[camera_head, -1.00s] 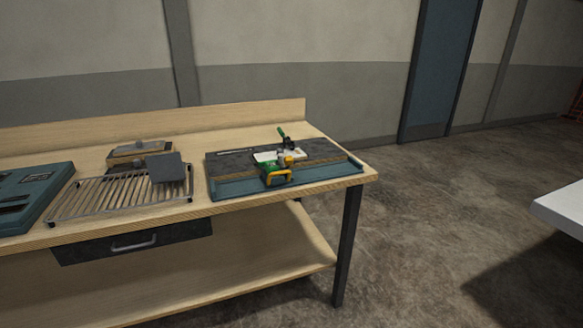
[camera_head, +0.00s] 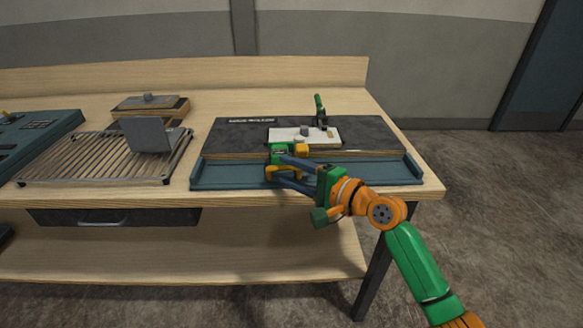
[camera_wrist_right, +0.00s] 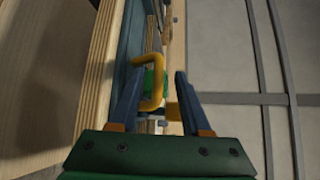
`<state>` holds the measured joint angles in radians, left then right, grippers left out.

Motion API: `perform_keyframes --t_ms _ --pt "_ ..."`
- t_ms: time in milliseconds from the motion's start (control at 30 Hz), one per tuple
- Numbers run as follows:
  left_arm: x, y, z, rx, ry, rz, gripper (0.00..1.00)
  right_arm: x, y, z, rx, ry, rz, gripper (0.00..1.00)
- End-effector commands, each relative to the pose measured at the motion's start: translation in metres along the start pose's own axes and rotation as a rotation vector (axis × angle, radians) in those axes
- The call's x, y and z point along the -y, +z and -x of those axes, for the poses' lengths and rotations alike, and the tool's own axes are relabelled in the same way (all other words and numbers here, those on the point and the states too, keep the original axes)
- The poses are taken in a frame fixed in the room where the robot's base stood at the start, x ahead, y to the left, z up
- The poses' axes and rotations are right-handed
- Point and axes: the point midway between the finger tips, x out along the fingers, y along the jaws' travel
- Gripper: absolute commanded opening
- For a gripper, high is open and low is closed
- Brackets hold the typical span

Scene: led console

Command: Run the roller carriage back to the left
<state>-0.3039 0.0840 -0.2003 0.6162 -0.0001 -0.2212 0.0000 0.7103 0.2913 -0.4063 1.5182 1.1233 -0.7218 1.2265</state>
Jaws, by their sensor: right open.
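The roller carriage (camera_head: 301,150) is a small green and yellow block on the front edge of a dark board with a blue-grey front tray (camera_head: 225,177). My left gripper is out of view.
A white plate (camera_head: 285,135) and a green upright lever (camera_head: 320,110) stand behind the carriage. A slatted rack (camera_head: 80,160) with a grey plate (camera_head: 147,134) lies to the left, with a wooden box (camera_head: 150,108) behind it. The front tray is clear left of the carriage.

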Motion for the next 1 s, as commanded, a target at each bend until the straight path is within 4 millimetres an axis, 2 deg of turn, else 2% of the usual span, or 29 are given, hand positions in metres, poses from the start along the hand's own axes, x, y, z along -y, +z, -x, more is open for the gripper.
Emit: perform_keyframes --t_ms 100,300,333,500,1000 --pt "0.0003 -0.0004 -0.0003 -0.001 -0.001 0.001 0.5 -0.0002 -0.0001 -0.0088 -0.001 0.0 0.001 0.47" --pt "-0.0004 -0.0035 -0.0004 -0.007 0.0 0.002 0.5 -0.0009 -0.0003 -0.0097 -0.002 0.001 0.002 0.47" --pt "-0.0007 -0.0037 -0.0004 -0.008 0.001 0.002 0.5 -0.0009 -0.0004 -0.0097 -0.002 0.001 0.002 0.45" --pt "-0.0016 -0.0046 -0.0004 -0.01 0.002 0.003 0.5 -0.0009 -0.0005 -0.0095 -0.002 0.001 0.002 0.0" --pt "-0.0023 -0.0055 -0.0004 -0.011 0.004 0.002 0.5 -0.0006 -0.0011 -0.0093 -0.004 0.0 0.003 0.0"
